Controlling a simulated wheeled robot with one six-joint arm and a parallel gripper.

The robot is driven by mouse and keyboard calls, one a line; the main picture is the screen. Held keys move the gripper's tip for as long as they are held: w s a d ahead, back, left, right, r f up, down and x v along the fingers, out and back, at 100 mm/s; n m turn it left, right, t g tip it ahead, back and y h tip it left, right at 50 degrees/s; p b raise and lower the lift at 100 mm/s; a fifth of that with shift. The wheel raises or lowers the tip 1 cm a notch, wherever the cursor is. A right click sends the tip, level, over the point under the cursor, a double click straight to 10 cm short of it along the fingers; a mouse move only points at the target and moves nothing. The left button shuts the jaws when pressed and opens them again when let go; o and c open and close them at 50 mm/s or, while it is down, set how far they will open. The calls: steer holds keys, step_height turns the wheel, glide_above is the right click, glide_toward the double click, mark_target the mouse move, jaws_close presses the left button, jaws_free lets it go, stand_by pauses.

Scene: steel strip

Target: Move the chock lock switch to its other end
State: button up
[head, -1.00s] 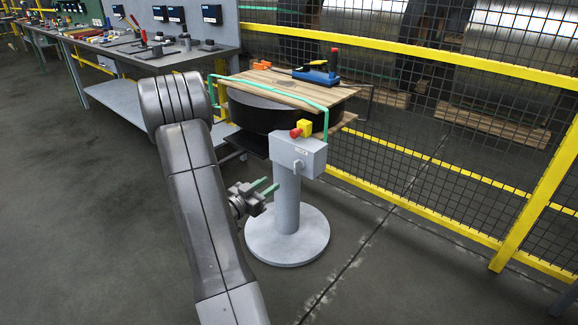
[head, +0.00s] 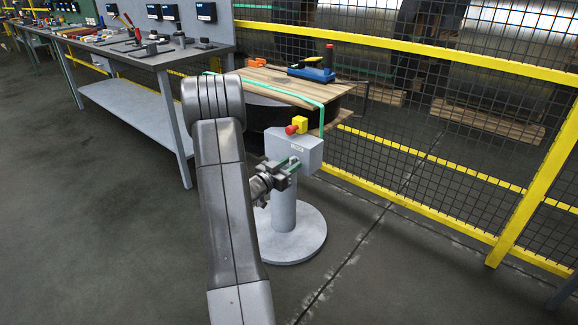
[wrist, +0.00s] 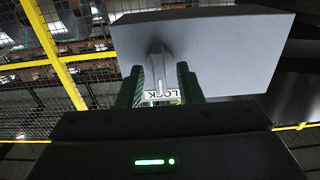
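The chock lock switch is a small grey lever (wrist: 158,66) on the face of a grey box (head: 303,150) that tops a grey pedestal. In the wrist view it points downward, tilted little if at all, above a white label reading LOCK (wrist: 163,96). My gripper (head: 293,163) is at the front of the box. In the wrist view its two green fingers (wrist: 160,88) stand on either side of the lever, with a visible gap on each side, so it is open and not clamped. In the head view the lever is hidden behind my gripper.
A red button on a yellow housing (head: 297,125) sits on top of the box. Behind it a wooden pallet top (head: 262,77) bears a blue tool (head: 313,70). A yellow-framed mesh fence (head: 430,158) runs behind and right. A workbench (head: 150,58) stands left. Floor in front is clear.

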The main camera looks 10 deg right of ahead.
jaws_close()
steer(key=shift+f+m+b, duration=0.15)
steer(key=shift+m+b, duration=0.25)
steer(key=shift+b, duration=0.15)
steer(key=shift+s+d+f+m+b, duration=0.1)
steer(key=shift+m+b, duration=3.15)
steer(key=shift+b, duration=0.1)
steer(key=shift+s+d+m+b, duration=0.1)
steer(key=shift+m+b, duration=3.15)
steer(key=shift+b, duration=0.1)
jaws_free()
